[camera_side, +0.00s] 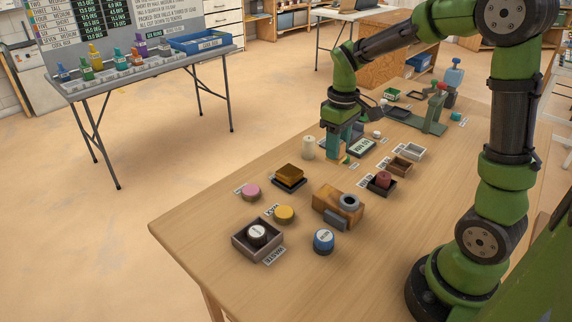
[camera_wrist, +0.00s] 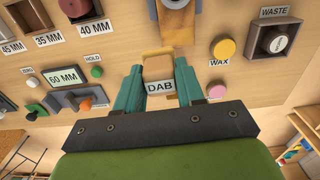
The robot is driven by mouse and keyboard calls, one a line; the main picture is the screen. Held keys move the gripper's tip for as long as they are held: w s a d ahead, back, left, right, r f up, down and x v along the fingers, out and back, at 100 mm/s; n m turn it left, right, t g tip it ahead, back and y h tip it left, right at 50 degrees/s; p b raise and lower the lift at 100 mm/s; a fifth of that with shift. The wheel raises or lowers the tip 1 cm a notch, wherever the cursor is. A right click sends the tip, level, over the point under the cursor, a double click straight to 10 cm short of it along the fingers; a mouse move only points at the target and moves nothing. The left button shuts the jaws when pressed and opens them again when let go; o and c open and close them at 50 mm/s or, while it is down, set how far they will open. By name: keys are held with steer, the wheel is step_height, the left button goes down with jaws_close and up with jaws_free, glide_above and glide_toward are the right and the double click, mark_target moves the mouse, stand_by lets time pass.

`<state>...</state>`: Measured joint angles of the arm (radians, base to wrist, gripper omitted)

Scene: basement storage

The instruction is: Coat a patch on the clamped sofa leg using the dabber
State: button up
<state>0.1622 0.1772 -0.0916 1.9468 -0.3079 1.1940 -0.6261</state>
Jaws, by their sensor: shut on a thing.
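My gripper (camera_side: 345,157) is low over the middle of the table, between a pale cylinder and the display. In the wrist view its teal fingers (camera_wrist: 158,88) are shut on a tan block, the dabber (camera_wrist: 157,67), and a label reading DAB shows between them. The dabber's lower end is largely hidden. A green stand (camera_side: 428,124) with uprights and a red part is at the far end of the table. A tan-orange block (camera_side: 328,203) with a grey round part (camera_side: 349,201) is nearer. I cannot tell for certain which holds the sofa leg.
The display reading 60 MM (camera_wrist: 66,76) is beside my gripper. A pale cylinder (camera_side: 308,148) stands close on its left. A tan block (camera_side: 289,173) sits on a dark tray.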

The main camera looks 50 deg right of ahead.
steer(key=shift+f, duration=0.1)
stand_by(0.6)
step_height(320, 180, down, 8)
steer(key=shift+a, duration=0.95)
steer(key=shift+c, duration=0.5)
steer(key=shift+a, duration=2.25)
steer(key=shift+d, duration=3.3)
steer(key=shift+a+r, duration=0.1)
steer(key=shift+r, duration=4.05)
